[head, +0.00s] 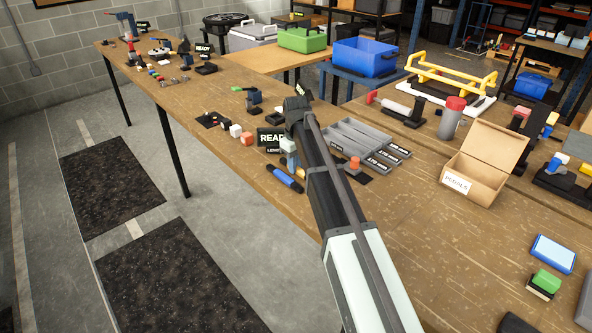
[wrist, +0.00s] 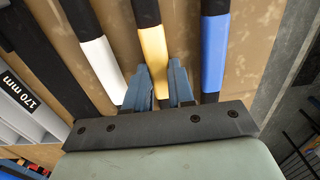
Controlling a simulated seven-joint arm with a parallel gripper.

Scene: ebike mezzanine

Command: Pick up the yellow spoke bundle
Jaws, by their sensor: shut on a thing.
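The yellow spoke bundle (wrist: 154,50), a yellow band with black ends, lies in the middle of the wrist view. My gripper (wrist: 160,78) has its two blue fingers on either side of it and is shut on it. A white-banded bundle (wrist: 103,62) lies to its left and a blue-banded bundle (wrist: 213,55) to its right, both apart from the fingers. In the head view the blue bundle (head: 285,178) lies near the table's front edge. My arm hides much of the grip there.
A grey compartment tray (head: 352,135) with length labels stands just right of my arm. A black READY sign (head: 270,139) and small blocks stand to the left. An open cardboard box (head: 487,165) and a red-capped bottle (head: 452,120) are farther right.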

